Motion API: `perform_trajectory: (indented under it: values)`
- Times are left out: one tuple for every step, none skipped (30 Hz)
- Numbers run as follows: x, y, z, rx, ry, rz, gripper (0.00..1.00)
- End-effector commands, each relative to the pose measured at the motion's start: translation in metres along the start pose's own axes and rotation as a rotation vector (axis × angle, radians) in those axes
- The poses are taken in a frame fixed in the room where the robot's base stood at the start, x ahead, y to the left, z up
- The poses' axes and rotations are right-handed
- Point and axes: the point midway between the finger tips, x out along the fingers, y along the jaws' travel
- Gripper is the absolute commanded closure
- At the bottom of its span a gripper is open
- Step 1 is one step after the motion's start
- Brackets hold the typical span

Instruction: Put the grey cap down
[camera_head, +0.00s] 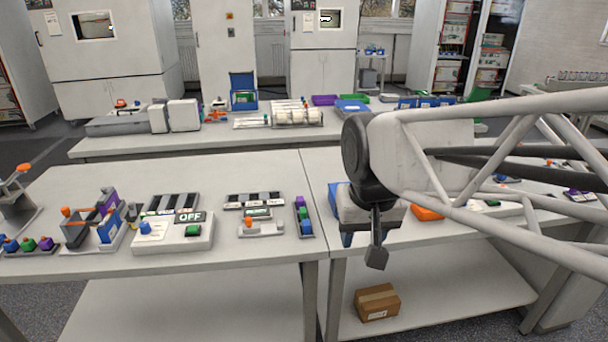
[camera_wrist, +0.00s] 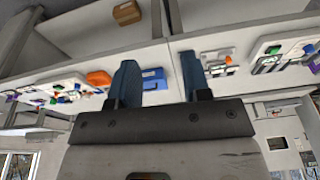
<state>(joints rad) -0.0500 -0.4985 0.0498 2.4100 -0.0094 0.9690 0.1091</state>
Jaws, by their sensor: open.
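My gripper (camera_head: 376,255) hangs from the arm in front of the right table's front edge, apart from the table. In the wrist view its two blue fingers (camera_wrist: 160,82) stand wide apart, with nothing held between them. I cannot pick out a grey cap for certain in either view. A white device with an OFF display (camera_head: 172,232) sits on the left table. To its right is a dark rack with grey pieces (camera_head: 253,200), too small to tell whether any is a cap. My arm hides part of the right table.
A holder with purple, green and blue pieces (camera_head: 304,217) stands near the left table's right edge. An orange item (camera_head: 427,213) lies right of my gripper. A cardboard box (camera_head: 377,302) is on the lower shelf. The left table's front strip is largely clear.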

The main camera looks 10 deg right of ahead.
Motion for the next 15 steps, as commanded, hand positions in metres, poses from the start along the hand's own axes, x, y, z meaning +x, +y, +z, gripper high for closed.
perform_trajectory:
  values:
    - [0.003, 0.005, 0.014, -0.002, 0.005, 0.002, 0.56]
    - [0.005, 0.008, 0.021, -0.006, 0.006, 0.003, 0.56]
    - [0.008, 0.011, 0.030, -0.010, 0.008, 0.004, 0.56]
    - [0.010, 0.013, 0.037, -0.013, 0.010, 0.005, 0.56]
    - [0.012, 0.015, 0.043, -0.016, 0.011, 0.006, 0.56]
    - [0.014, 0.017, 0.050, -0.020, 0.014, 0.007, 0.56]
    - [0.016, 0.019, 0.055, -0.023, 0.015, 0.008, 0.56]
    - [0.018, 0.020, 0.060, -0.025, 0.016, 0.009, 0.56]
    - [0.020, 0.022, 0.065, -0.027, 0.017, 0.010, 0.56]
    - [0.021, 0.023, 0.068, -0.029, 0.019, 0.010, 0.56]
    - [0.022, 0.023, 0.071, -0.031, 0.020, 0.011, 0.56]
    - [0.023, 0.024, 0.074, -0.033, 0.021, 0.012, 0.56]
    - [0.024, 0.025, 0.076, -0.034, 0.021, 0.012, 0.56]
    - [0.025, 0.025, 0.077, -0.035, 0.021, 0.012, 0.56]
    - [0.025, 0.025, 0.078, -0.035, 0.021, 0.012, 0.56]
